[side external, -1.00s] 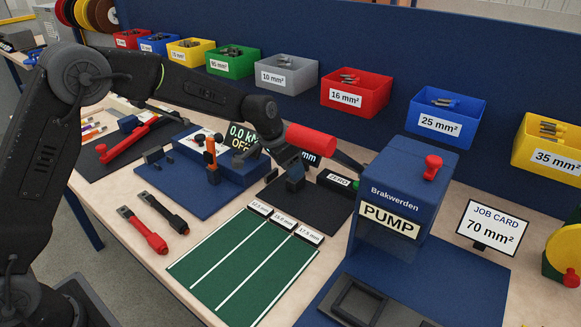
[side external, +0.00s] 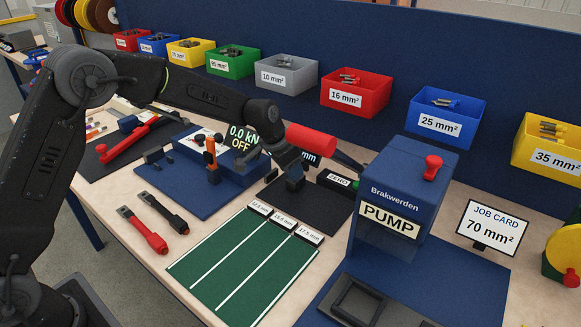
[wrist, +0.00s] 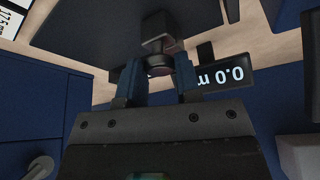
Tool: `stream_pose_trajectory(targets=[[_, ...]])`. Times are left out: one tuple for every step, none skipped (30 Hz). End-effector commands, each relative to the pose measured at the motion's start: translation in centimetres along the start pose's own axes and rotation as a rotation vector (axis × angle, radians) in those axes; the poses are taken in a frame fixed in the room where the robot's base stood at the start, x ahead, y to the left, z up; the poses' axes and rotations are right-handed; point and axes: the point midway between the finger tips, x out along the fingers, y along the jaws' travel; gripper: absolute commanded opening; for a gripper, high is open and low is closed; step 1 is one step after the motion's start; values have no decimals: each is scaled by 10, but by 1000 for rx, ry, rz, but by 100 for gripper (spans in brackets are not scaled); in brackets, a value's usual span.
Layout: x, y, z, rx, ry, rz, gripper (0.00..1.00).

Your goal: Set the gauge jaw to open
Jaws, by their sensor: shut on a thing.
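The gauge stands on a dark mat in the middle of the bench. Its display (wrist: 226,76) reads "0.0 m", cut off, in the wrist view; in the side view only "mm" (side external: 311,158) shows beside my arm. A small dark metal jaw piece (wrist: 160,62) sits between my two blue fingers in the wrist view. My gripper (wrist: 158,82) is shut on this piece; in the side view my gripper (side external: 294,180) points down at the gauge mat, and my wrist hides most of the gauge.
A blue pump (side external: 398,200) with a red knob stands to the right, and a red cylindrical handle (side external: 310,140) is close by my wrist. A green lane board (side external: 243,265) lies in front. Coloured bins (side external: 355,97) line the back.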

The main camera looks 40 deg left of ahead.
Motion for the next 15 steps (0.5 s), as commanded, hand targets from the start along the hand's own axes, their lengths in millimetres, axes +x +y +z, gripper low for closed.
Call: stream_pose_trajectory(targets=[[0,0,0,-1,0,-1,0],[0,0,0,-1,0,-1,0],[0,0,0,-1,0,-1,0],[0,0,0,-1,0,-1,0],[0,0,0,-1,0,-1,0],[0,0,0,-1,0,-1,0],[-1,0,1,-1,1,-1,0],[-2,1,3,-1,1,-1,0],[-3,2,6,-1,0,0,0],[-5,4,8,-1,1,0,0],[-6,6,12,-1,0,0,0],[-8,8,17,-1,0,1,0],[-10,9,20,-1,1,0,0],[-12,11,24,-2,1,1,0],[-13,13,29,-1,0,1,0]])
